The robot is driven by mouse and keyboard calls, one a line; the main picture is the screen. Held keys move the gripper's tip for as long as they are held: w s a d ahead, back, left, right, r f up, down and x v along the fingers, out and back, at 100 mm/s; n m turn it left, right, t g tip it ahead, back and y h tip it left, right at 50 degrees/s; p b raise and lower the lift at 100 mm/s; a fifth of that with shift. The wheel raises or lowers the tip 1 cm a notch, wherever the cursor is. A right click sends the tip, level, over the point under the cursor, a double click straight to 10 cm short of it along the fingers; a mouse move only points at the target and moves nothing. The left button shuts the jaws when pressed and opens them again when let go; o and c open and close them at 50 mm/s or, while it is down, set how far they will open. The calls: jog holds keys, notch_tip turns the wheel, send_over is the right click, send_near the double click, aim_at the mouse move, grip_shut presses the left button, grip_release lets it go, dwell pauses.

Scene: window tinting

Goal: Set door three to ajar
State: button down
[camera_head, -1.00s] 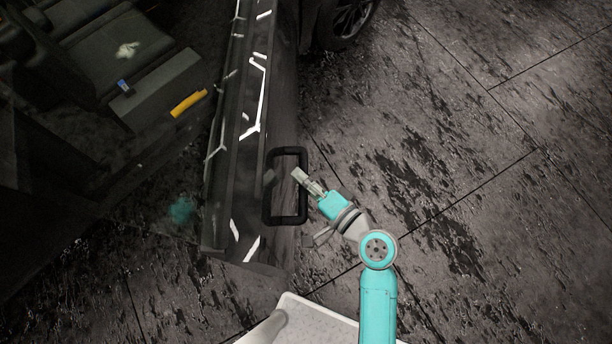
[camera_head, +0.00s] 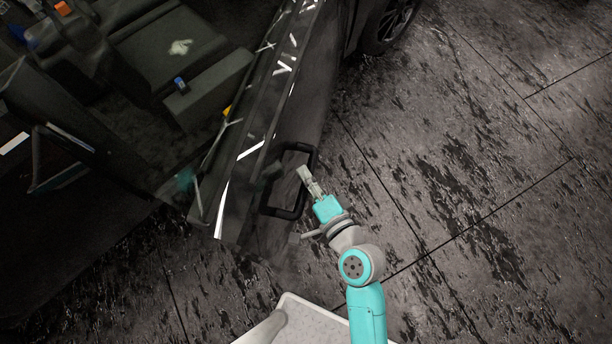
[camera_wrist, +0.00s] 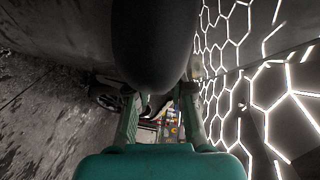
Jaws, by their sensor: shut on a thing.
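The dark car door (camera_head: 300,110), which I take to be door three, stands open at an angle to the cabin. Its top edge carries bright reflections. A black loop handle (camera_head: 288,212) is on its outer face. My gripper (camera_head: 303,174) is at the right-hand bar of this handle and is shut on it. In the wrist view, the handle (camera_wrist: 152,45) is a thick dark bar in front of the fingers of my gripper (camera_wrist: 160,108), hiding much of what lies beyond. The exact contact is hard to see.
The dark cabin with a seat (camera_head: 170,45) lies left of the door. A yellow strip (camera_head: 227,111) is partly hidden by the door. A wheel (camera_head: 397,22) is at the top. The tiled floor (camera_head: 480,180) to the right is clear.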

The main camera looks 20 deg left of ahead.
jog(key=c, duration=1)
grip_release()
jog(key=v, duration=1.2)
jog(key=shift+w+f, duration=0.1)
